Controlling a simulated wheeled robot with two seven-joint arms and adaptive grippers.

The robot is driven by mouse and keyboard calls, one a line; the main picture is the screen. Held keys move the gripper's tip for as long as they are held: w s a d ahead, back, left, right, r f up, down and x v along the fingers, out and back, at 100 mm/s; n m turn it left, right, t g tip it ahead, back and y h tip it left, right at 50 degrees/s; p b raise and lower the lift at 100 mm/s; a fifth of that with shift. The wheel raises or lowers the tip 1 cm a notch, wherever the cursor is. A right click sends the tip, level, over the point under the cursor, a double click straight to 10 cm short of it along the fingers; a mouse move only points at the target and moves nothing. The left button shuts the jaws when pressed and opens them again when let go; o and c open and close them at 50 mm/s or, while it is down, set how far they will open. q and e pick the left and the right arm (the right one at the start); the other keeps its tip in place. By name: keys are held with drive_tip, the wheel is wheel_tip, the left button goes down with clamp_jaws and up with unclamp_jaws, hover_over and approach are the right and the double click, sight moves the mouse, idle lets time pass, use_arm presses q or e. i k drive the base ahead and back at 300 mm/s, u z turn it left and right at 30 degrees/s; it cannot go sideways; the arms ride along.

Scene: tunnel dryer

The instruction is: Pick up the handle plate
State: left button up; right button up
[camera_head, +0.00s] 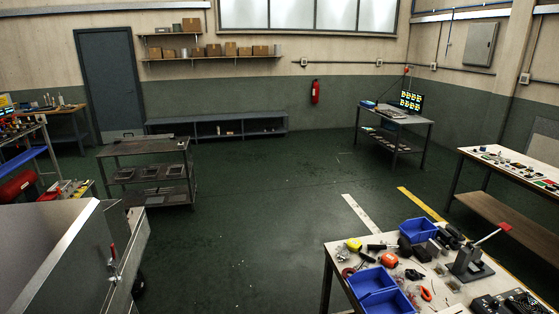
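I cannot pick out a handle plate for certain. Several small flat pieces lie on the shelves of the dark metal cart (150,148) at the left, too small to identify. A grey sheet-metal housing (40,245) fills the lower left, with a red-tipped latch (113,262) on its side. Neither of my grippers shows in the head view.
A workbench (340,262) at the lower right holds blue bins (375,284), tools and a red-handled press (470,262). Another bench (515,172) stands at the right. A computer table (395,118) stands at the back. The green floor (260,210) in the middle is clear.

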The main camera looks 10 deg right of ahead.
sight(441, 243)
drive_tip(key=u, duration=0.05)
drive_tip(key=i, duration=3.85)
drive_tip(key=z, duration=0.8)
drive_tip(key=i, duration=1.1)
drive_tip(key=z, duration=1.8)
drive_tip(key=i, duration=0.95)
drive_tip(key=z, duration=0.85)
